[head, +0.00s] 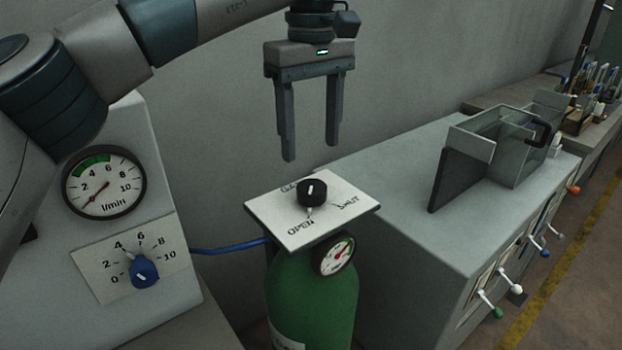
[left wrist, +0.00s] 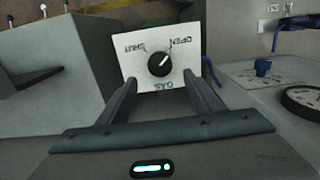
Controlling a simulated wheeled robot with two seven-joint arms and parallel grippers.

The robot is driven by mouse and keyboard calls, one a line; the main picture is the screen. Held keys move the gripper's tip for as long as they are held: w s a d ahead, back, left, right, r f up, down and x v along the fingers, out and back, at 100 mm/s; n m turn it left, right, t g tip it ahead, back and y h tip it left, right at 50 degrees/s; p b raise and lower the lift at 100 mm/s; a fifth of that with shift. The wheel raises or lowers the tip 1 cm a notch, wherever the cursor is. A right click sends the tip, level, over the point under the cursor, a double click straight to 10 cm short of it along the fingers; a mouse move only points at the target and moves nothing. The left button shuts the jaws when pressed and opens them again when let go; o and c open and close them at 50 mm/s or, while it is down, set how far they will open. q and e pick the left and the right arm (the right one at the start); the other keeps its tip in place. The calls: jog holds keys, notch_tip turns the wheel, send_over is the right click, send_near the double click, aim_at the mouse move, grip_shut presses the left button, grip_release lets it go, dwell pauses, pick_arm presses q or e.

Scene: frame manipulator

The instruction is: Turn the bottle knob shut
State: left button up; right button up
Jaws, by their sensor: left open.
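The black round bottle knob (head: 312,192) with a white mark sits on a white plate (head: 345,187) lettered OPEN and SHUT, above a green bottle (head: 312,300). In the left wrist view the knob (left wrist: 159,63) shows its mark pointing toward the tick by OPEN. My left gripper (head: 310,153) is open and empty, pointing down above the plate, apart from the knob. In the left wrist view its two fingers (left wrist: 160,80) frame the lower part of the plate (left wrist: 134,68). My right gripper is not in view.
A round gauge (head: 335,254) is just below the plate. A panel on the left has an l/min dial (head: 104,182) and a blue knob (head: 144,272). A grey cabinet (head: 400,200) to the right carries a glass-walled box (head: 510,145). A blue hose (head: 228,247) runs between panel and bottle.

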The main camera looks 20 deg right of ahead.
aim_at(311, 185)
pick_arm(q)
notch_tip(311, 185, down, 9)
jog(key=shift+r+p, duration=0.2)
jog(key=shift+p, duration=0.25)
jog(key=c, duration=1.1)
